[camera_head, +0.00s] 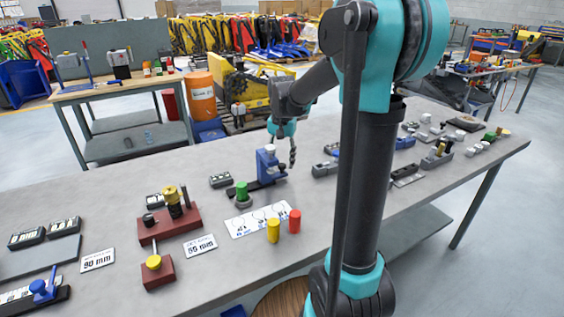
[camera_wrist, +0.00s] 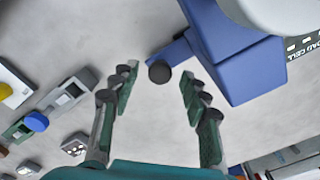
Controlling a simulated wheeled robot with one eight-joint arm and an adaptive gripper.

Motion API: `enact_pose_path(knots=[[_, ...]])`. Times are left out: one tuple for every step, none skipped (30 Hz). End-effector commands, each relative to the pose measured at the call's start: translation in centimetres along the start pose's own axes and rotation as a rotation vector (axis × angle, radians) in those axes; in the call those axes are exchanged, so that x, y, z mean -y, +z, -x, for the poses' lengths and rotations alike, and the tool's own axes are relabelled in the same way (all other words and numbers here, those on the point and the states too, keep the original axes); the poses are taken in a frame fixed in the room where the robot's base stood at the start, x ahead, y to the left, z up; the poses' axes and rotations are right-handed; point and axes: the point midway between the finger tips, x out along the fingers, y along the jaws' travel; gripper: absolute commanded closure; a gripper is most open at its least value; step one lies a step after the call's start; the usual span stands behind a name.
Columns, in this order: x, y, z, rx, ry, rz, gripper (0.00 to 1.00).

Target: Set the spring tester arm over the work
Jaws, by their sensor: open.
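The blue spring tester (camera_head: 267,163) stands on a dark base on the bench, with a pale knob on top. A green cylinder (camera_head: 242,190) stands on a grey round seat to its left. In the wrist view the tester's blue body (camera_wrist: 240,65) fills the upper right, and a dark round knob (camera_wrist: 159,71) sits at the end of a short blue bar. My gripper (camera_wrist: 158,86) is open, with one finger to each side of that knob; I cannot tell whether they touch it.
A white printed card (camera_head: 254,221) lies in front, with a yellow cylinder (camera_head: 273,230) and a red cylinder (camera_head: 295,221) at its edge. A dark red block fixture (camera_head: 169,224) stands left. Several small grey fixtures occupy the bench's right side.

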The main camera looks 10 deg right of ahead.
Motion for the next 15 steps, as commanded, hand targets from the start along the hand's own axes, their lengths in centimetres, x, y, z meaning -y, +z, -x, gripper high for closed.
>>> enact_pose_path(knots=[[0.0, -0.01, -0.37, 0.0, 0.0, 0.0, 0.54], [0.01, -0.01, -0.5, 0.0, 0.0, 0.0, 0.54], [0.01, -0.01, -0.63, 0.0, 0.0, 0.0, 0.54], [0.01, -0.01, -0.7, 0.0, 0.0, 0.0, 0.54], [0.01, -0.01, -0.75, 0.0, 0.0, 0.0, 0.54], [0.0, -0.01, -0.78, 0.0, 0.0, 0.0, 0.54], [0.0, -0.01, -0.79, 0.0, 0.0, 0.0, 0.54], [0.0, -0.01, -0.79, 0.0, 0.0, 0.0, 0.54], [0.0, 0.0, -0.79, 0.0, 0.0, 0.0, 0.54], [0.0, 0.0, -0.78, 0.0, 0.0, 0.0, 0.54], [0.0, 0.0, -0.78, 0.0, 0.0, 0.0, 0.54], [0.0, 0.0, -0.77, 0.0, 0.0, 0.0, 0.54], [0.0, 0.0, -0.77, 0.0, 0.0, 0.0, 0.58], [0.0, 0.0, -0.77, 0.0, 0.0, 0.0, 0.62], [0.0, 0.0, -0.77, 0.0, 0.0, 0.0, 0.67]])
